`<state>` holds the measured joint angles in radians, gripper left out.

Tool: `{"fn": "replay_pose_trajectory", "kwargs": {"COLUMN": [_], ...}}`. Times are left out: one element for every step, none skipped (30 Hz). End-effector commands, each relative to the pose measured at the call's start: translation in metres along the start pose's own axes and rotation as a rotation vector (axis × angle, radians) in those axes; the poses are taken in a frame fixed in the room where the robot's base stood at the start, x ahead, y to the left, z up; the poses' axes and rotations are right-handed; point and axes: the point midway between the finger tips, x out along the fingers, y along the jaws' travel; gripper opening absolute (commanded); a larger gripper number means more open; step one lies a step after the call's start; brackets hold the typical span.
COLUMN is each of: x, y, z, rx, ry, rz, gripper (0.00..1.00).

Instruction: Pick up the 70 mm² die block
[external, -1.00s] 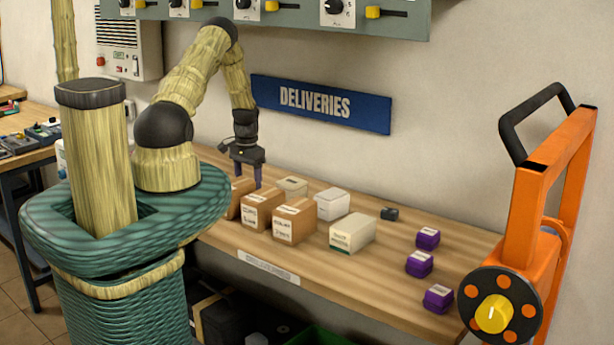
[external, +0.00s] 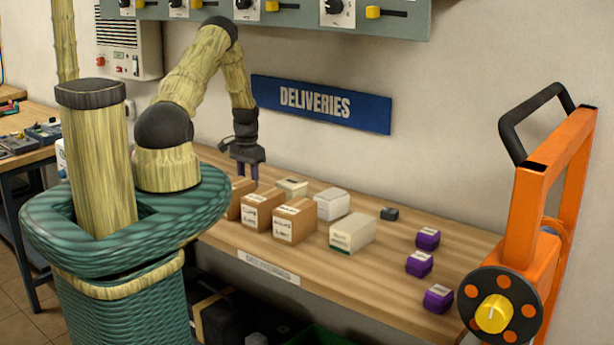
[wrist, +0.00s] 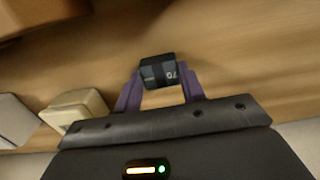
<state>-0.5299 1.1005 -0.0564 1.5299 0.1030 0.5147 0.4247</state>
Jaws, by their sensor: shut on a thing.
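The die block (wrist: 158,72) is small and dark, with a light "70" marking that reads upside down in the wrist view. It sits between the purple fingertips of my gripper (wrist: 160,86), which is shut on it. The wood table surface shows close around it. In the external view my gripper (external: 248,179) points down at the back left of the table, behind the brown boxes. The block is hidden there, and I cannot tell whether it still touches the table.
Brown boxes (external: 295,220) stand just in front of my gripper. Pale cartons (external: 352,234) and a white box (external: 333,204) are to the right. A small dark block (external: 390,213) and purple blocks (external: 419,263) lie farther right. The wall with the deliveries sign (external: 320,104) is behind.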

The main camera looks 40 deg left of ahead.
Motion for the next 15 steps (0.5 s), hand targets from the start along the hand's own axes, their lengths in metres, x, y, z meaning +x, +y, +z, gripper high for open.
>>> {"fn": "replay_pose_trajectory", "kwargs": {"x": [-0.003,-0.006,-0.010,-0.013,-0.017,-0.023,-0.028,-0.033,-0.040,-0.046,-0.051,-0.059,-0.065,-0.070,-0.076], "y": [-0.001,-0.001,-0.001,-0.001,-0.001,-0.001,-0.001,-0.001,-0.001,-0.001,-0.001,-0.001,-0.001,-0.001,-0.001], "z": [-0.001,-0.001,-0.002,-0.002,-0.001,-0.001,-0.001,-0.002,-0.001,-0.001,-0.001,-0.002,-0.001,-0.001,-0.001], "rx": [0.000,0.000,0.000,-0.001,-0.001,-0.001,-0.001,-0.001,-0.001,-0.001,-0.001,-0.001,-0.001,-0.001,-0.001], "ry": [0.003,0.004,0.005,0.005,0.005,0.005,0.006,0.006,0.006,0.007,0.006,0.007,0.006,0.006,0.006], "rz": [-0.001,-0.002,-0.002,-0.002,-0.002,-0.002,-0.003,-0.003,-0.003,-0.003,-0.003,-0.003,-0.003,-0.003,-0.003], "gripper": [0.08,0.08,0.08,0.08,0.08,0.08,0.08,0.08,0.08,0.08,0.08,0.08,0.08,0.08,0.08]}}
